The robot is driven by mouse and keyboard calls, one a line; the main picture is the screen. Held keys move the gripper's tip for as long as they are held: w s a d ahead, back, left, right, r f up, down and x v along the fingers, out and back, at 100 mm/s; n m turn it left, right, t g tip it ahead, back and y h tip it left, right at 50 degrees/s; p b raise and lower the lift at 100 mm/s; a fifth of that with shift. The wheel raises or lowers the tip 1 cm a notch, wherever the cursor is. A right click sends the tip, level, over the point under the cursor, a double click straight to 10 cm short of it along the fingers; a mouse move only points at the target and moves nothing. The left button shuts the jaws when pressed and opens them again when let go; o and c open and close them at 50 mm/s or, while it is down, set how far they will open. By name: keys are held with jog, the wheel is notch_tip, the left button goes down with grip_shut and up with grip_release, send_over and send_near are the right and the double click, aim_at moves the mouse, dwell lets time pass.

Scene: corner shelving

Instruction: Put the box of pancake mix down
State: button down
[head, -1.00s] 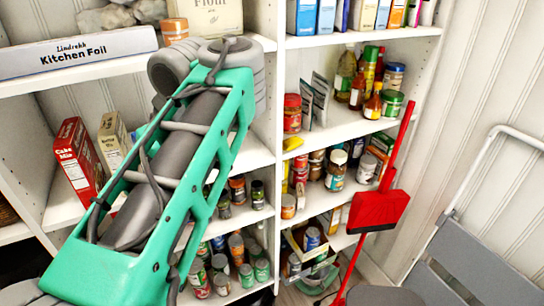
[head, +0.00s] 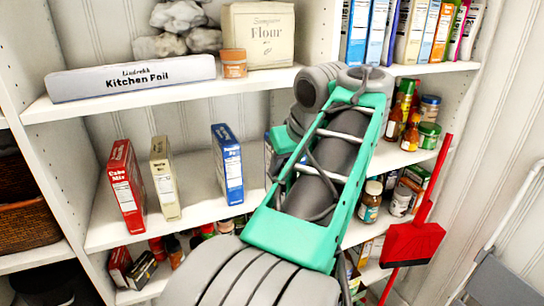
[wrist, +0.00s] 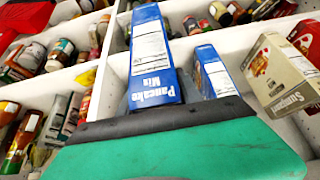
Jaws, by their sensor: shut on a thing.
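The pancake mix box (wrist: 152,55) is blue and white with its name in white letters. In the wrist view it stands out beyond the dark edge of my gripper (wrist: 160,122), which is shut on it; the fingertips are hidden. In the head view my arm hides most of the gripper and the held box. A second blue box (head: 227,165) stands upright on the middle shelf (head: 190,215), left of my arm. It also shows in the wrist view (wrist: 214,72), beside the held box. I cannot tell whether the held box touches the shelf.
A beige box (head: 164,178) and a red cake mix box (head: 126,187) stand further left on that shelf. Above are kitchen foil (head: 130,78) and flour (head: 258,35). A red dustpan (head: 412,245) stands at right.

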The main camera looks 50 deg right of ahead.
jog(key=w+d, duration=0.5)
jog(key=w, duration=0.4)
jog(key=shift+d+f+p, duration=0.2)
jog(key=shift+f+p, duration=0.1)
jog(key=shift+f, duration=0.15)
jog(key=c, duration=0.8)
grip_release()
jog(key=shift+s, duration=0.1)
jog(key=p+v, duration=0.2)
jog(key=v, duration=0.4)
jog(key=shift+d+r+p, duration=0.15)
jog(key=shift+r+p, duration=0.05)
jog(key=shift+p, duration=0.2)
jog(key=s+a, duration=0.2)
jog(key=s, duration=0.1)
jog(key=s+a, duration=0.2)
jog(key=s, duration=0.1)
jog(key=s+a+f, duration=0.1)
jog(key=s+a, duration=0.1)
jog(key=s, duration=0.2)
jog(key=shift+a+b, duration=0.15)
jog(key=shift+b, duration=0.2)
